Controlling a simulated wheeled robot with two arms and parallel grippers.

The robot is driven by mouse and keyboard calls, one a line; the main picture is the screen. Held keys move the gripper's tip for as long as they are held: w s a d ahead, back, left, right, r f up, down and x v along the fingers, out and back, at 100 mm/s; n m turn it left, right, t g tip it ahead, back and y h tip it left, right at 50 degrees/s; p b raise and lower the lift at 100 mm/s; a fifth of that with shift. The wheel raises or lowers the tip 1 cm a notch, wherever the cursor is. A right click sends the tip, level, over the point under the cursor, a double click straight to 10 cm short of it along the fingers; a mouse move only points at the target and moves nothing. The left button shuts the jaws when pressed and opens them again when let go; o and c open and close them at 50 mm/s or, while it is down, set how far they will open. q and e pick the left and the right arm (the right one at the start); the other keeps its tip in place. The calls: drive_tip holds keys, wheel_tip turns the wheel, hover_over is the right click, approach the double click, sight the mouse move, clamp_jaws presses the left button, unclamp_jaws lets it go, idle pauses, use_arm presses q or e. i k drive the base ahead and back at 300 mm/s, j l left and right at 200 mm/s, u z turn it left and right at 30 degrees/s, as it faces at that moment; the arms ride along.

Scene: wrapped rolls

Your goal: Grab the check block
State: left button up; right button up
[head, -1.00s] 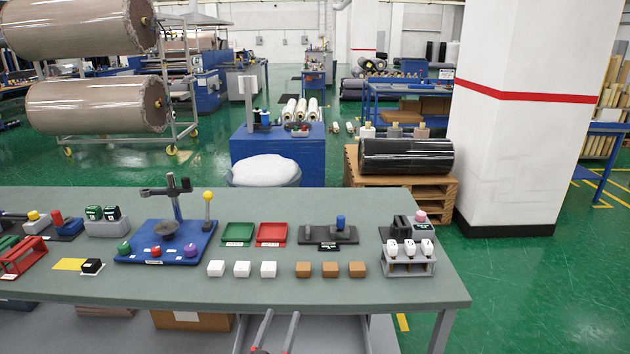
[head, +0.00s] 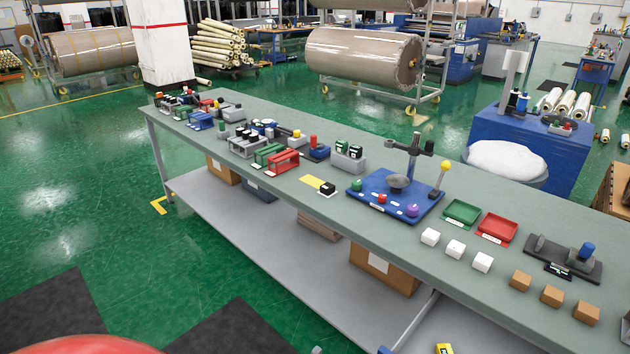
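No block can be read as the check block by its label. A small black block (head: 327,188) stands on a white base at the end of a yellow strip (head: 310,181) on the long bench. Several white cubes (head: 456,249) and several brown cubes (head: 551,296) lie in a row near the bench's front edge at the right. Neither of my grippers is in view.
The grey-green bench (head: 420,242) runs from far left to near right. A blue fixture (head: 394,196) with a post, a green tray (head: 462,212), a red tray (head: 496,227) and coloured racks (head: 277,157) stand on it. Green floor is open at left.

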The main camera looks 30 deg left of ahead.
sight(328, 189)
drive_tip(key=u, duration=1)
